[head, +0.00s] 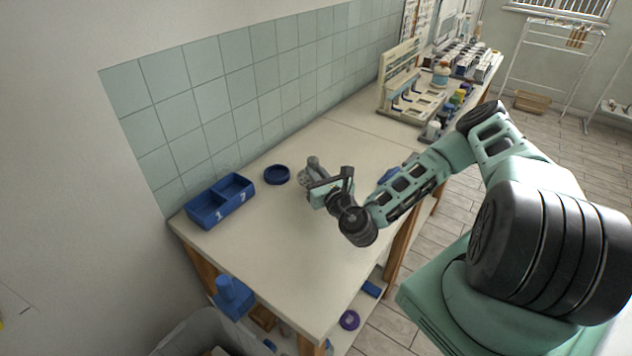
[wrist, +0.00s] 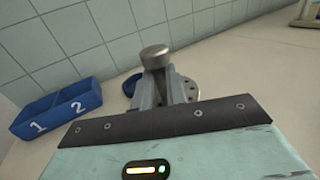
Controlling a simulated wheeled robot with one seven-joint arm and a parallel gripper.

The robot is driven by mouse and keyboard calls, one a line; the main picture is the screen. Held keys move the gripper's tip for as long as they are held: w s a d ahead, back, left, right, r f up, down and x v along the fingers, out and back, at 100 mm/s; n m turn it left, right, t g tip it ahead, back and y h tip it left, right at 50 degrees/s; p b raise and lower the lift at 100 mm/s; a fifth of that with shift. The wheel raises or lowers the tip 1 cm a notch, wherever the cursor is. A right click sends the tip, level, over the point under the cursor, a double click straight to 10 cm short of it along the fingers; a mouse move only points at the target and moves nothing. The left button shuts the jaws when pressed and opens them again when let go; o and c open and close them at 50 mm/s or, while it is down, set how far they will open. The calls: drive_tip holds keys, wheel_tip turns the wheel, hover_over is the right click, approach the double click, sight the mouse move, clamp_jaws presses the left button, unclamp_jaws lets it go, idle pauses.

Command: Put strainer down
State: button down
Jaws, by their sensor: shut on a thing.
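A grey metal strainer (head: 306,177) is at my gripper (head: 318,179), above the bench's left part; I cannot tell whether it touches the bench top. In the wrist view the strainer's round grey end (wrist: 155,55) sticks up between the fingers of my gripper (wrist: 160,88), and a disc with small holes (wrist: 188,88) shows just behind to the right. The gripper is shut on the strainer. Its fingers hide part of it.
A blue two-compartment bin (head: 221,201) marked 1 and 2 stands at the bench's left end. A round blue dish (head: 277,175) lies between it and my gripper. A rack (head: 402,85) stands farther back. The bench top (head: 285,240) in front is clear.

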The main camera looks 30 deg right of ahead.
drive_tip(key=shift+f, duration=1.75)
drive_tip(key=c, duration=1.4)
unclamp_jaws()
drive_tip(key=shift+f, duration=0.1)
drive_tip(key=shift+c, duration=0.2)
drive_tip(key=shift+s, duration=0.1)
